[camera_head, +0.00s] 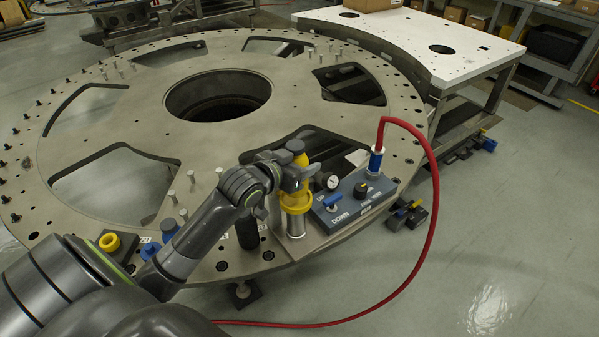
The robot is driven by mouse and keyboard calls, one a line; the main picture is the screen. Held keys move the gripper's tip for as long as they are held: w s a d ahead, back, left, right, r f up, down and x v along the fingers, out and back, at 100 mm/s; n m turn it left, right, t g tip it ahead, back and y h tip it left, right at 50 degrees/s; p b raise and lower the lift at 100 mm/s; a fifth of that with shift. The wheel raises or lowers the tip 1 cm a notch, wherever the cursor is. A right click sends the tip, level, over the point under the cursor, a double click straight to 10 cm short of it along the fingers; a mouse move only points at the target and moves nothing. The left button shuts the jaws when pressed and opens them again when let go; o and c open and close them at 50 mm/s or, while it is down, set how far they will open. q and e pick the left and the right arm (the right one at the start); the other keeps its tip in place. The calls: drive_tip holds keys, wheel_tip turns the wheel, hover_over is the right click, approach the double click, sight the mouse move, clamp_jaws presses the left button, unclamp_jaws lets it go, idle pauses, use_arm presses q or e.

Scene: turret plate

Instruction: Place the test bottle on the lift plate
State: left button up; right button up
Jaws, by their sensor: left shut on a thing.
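Directly below is a yellow collar (296,202) above a silver cylinder (295,224), which seems to be the lift. I cannot tell whether the bottle touches the collar, and no lift plate surface shows clearly. My right gripper is not in view.
A grey control box (350,203) marked DOWN, with a gauge, blue lever and black knob, stands close right. A red hose (433,200) arches from its blue fitting. A black cylinder (247,233) stands left. The round turret plate (150,110) has large openings and upright pins.

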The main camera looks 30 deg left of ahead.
use_arm(q)
wheel_tip(320, 180, down, 3)
drive_tip(key=shift+f, duration=0.15)
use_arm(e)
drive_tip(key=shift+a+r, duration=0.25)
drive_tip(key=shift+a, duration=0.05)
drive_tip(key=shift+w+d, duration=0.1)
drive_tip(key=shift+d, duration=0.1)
use_arm(q)
drive_tip(key=o, duration=1)
drive_tip(key=shift+f, duration=0.15)
drive_tip(key=shift+o, duration=0.2)
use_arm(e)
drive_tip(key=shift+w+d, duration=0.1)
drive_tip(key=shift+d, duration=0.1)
use_arm(q)
drive_tip(key=shift+s+r, duration=0.25)
drive_tip(key=shift+s, duration=0.3)
drive_tip(key=v, duration=1.1)
drive_tip(key=shift+b, duration=0.45)
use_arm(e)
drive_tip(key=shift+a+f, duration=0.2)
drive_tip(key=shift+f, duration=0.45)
use_arm(q)
drive_tip(key=shift+r, duration=0.1)
